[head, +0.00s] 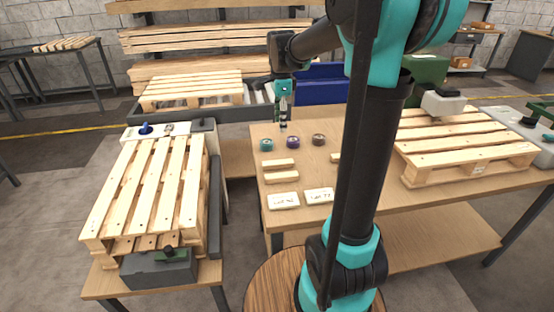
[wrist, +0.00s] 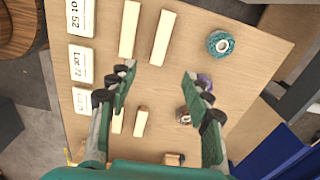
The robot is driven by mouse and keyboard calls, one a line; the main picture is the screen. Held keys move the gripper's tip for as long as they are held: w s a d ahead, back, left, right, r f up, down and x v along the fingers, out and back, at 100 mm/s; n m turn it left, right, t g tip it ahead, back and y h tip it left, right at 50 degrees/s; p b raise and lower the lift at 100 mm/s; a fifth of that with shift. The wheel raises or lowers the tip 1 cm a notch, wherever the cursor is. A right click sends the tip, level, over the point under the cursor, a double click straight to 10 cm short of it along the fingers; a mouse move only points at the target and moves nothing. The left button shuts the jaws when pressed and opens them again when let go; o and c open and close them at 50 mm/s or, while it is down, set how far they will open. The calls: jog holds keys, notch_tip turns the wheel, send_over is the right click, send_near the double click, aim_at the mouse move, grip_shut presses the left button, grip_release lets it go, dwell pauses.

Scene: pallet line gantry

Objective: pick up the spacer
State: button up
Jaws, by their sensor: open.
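Pale wooden strips, which look like the spacers, lie flat on the wooden table. In the head view two show at the left, the upper strip (head: 279,164) and the lower strip (head: 281,177); another (head: 335,158) is partly hidden by my arm. In the wrist view two longer strips (wrist: 129,28) (wrist: 163,37) lie at the top and two shorter ones (wrist: 140,123) (wrist: 117,122) lie between my fingers. My gripper (head: 283,127) is above the table near the rolls. In the wrist view my gripper (wrist: 158,75) is open and empty, apart from the strips.
Teal (head: 266,144), purple (head: 293,142) and brown (head: 319,140) rolls stand on the table. White labelled blocks (head: 283,201) (head: 319,195) lie near its front edge. Pallets (head: 150,190) (head: 465,140) stand left and right. A blue bin (head: 320,85) is behind.

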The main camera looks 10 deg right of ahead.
jog(key=a, duration=0.1)
send_over(278, 162)
jog(key=f, duration=1.1)
jog(key=shift+w+f, duration=0.1)
jog(key=shift+w, duration=0.25)
jog(key=shift+m, duration=0.3)
jog(key=shift+s+f, duration=0.15)
jog(key=shift+f, duration=1.3)
jog(key=shift+s+f, duration=0.1)
jog(key=shift+f, duration=1.35)
grip_shut()
